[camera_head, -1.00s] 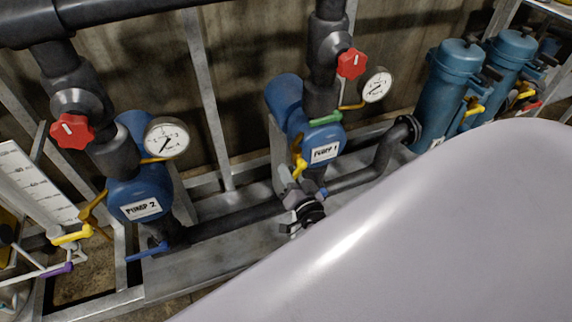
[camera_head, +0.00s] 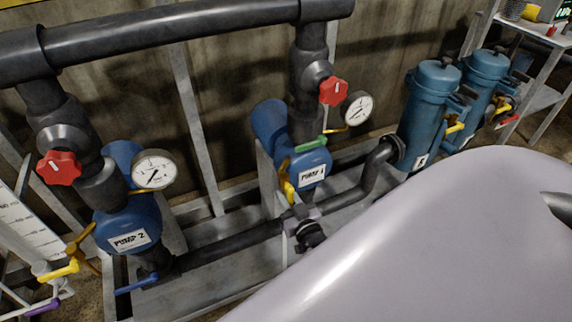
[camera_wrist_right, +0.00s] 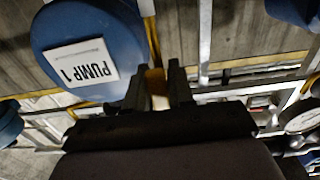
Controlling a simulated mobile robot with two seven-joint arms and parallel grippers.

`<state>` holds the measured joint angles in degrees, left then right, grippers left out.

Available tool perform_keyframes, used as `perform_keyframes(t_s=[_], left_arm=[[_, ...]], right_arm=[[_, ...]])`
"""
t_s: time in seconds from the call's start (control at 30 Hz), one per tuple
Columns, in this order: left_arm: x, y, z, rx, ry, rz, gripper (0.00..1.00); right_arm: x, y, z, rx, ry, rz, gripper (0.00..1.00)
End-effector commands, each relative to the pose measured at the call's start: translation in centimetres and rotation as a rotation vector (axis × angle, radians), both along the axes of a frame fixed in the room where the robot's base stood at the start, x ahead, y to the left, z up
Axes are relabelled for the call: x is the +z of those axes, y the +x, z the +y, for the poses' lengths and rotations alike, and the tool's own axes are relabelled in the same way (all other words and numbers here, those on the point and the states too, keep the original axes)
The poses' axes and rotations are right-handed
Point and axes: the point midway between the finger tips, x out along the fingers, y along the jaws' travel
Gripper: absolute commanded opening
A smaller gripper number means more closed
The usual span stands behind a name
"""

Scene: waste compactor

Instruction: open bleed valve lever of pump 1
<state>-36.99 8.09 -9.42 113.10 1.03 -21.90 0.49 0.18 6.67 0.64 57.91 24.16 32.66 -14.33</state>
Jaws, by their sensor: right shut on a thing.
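Pump 1 (camera_head: 283,135) is the blue pump right of centre in the head view, with a white label (camera_head: 312,174). A yellow lever (camera_head: 288,190) runs down along its left side. My right gripper (camera_head: 292,211) is at the lever's lower end. In the right wrist view, its two dark fingers (camera_wrist_right: 153,92) are closed around the yellow lever (camera_wrist_right: 154,76), beside the blue body of pump 1 (camera_wrist_right: 85,28). The lever's far end is partly hidden between the fingers. My left gripper is not in view.
A green handle (camera_head: 311,145), a red knob (camera_head: 333,92) and a gauge (camera_head: 357,107) sit above pump 1. A black pipe (camera_head: 232,243) passes close to my gripper. Pump 2 (camera_head: 130,218) stands left, blue canisters (camera_head: 428,105) right. My arm covers the lower right.

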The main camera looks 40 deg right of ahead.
Motion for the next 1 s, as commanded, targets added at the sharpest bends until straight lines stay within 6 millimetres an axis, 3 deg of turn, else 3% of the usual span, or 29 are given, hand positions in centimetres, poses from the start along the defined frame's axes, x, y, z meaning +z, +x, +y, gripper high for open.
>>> perform_keyframes(t_s=[0.37,0.4,0.47,0.77,1.0], left_arm=[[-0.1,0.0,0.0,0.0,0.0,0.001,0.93],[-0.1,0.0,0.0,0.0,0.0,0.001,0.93],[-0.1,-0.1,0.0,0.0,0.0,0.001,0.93],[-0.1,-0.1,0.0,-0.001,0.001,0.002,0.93],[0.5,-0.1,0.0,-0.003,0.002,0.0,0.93]], right_arm=[[-0.2,-0.1,0.0,0.001,-0.012,0.007,0.0],[-0.2,-0.1,0.0,0.001,-0.012,0.007,0.26],[-0.2,-0.1,0.0,0.001,-0.012,0.007,0.44],[-0.1,-0.1,0.0,0.0,-0.007,0.004,0.44],[0.0,-2.4,0.5,0.0,-0.007,0.005,0.44]])
